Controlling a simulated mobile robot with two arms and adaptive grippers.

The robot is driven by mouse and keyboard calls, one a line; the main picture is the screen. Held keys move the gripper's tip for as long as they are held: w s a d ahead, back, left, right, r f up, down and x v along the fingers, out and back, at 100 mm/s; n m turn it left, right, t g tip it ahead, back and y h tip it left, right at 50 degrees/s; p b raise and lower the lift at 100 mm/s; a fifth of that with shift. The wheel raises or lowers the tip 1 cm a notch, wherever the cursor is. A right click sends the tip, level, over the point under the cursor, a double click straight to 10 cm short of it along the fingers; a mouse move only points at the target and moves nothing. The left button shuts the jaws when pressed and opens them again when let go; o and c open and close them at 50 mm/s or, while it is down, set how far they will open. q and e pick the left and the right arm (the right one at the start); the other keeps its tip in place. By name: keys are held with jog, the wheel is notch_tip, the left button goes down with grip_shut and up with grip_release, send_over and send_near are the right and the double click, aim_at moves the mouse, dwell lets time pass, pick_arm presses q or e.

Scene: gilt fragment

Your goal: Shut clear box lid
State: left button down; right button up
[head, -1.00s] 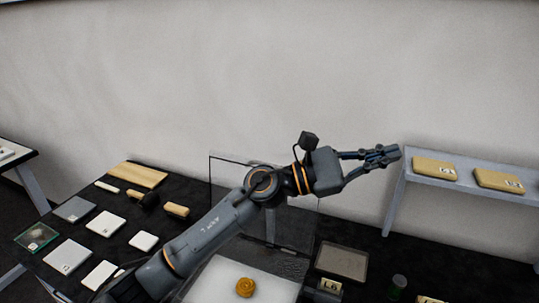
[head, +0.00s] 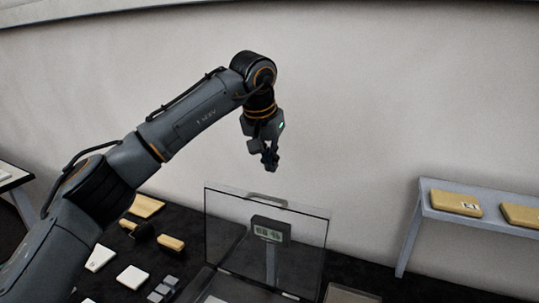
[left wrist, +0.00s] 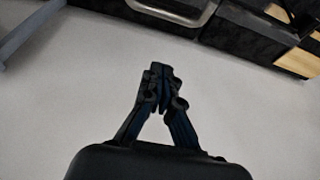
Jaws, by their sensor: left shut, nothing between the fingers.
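The clear box lid (head: 225,225) stands upright and open in the head view, a transparent panel with a dark frame and a handle on its top edge. The box below it is mostly cut off at the bottom of the view. My left gripper (head: 271,166) is shut and empty, pointing down, and appears above the lid's top edge in the picture. In the left wrist view the closed fingers (left wrist: 160,75) show against the pale wall, with a metal handle (left wrist: 180,12) at the top of the view. My right gripper is not in view.
A small display on a stand (head: 270,230) shows through the lid. White tiles (head: 132,277) and wooden-handled tools (head: 170,243) lie on the dark table at left. A grey shelf (head: 480,220) with tan blocks (head: 456,202) stands at right against the wall.

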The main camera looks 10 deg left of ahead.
pick_arm(q)
jog(key=shift+s+a+f+p, duration=0.1)
jog(key=shift+s+f+p, duration=0.3)
jog(key=shift+f, duration=0.55)
jog(key=shift+s+a+f+p, duration=0.1)
jog(key=shift+s+f+p, duration=0.15)
jog(key=shift+f+p, duration=0.55)
jog(key=shift+s+f+p, duration=0.3)
jog(key=shift+f, duration=0.8)
